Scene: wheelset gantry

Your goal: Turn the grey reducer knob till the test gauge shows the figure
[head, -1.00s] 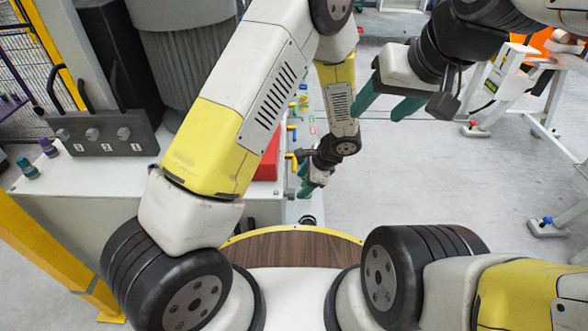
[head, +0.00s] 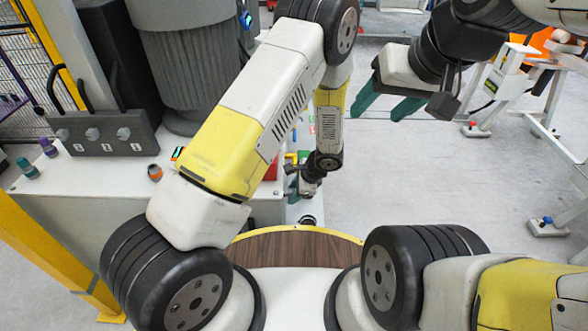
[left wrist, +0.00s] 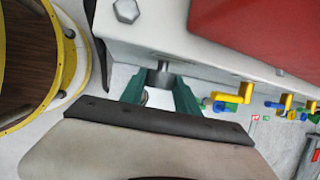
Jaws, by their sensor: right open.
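A small grey knob (left wrist: 161,77) stands out from the side of the white bench in the left wrist view. My left gripper (left wrist: 157,88) has its two green fingers apart, one on either side of the knob near the tips. I cannot tell whether either finger touches it. In the head view my left gripper (head: 304,188) is low beside the bench, partly blurred by its own wrist. My right gripper (head: 388,108) is open and empty, above the floor at the right. A small device with a greenish display (head: 178,153) sits on the bench; its figure is unreadable.
A red box (left wrist: 255,35) is on the white bench (head: 100,185). The floor at right is open before a white stand (head: 540,115).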

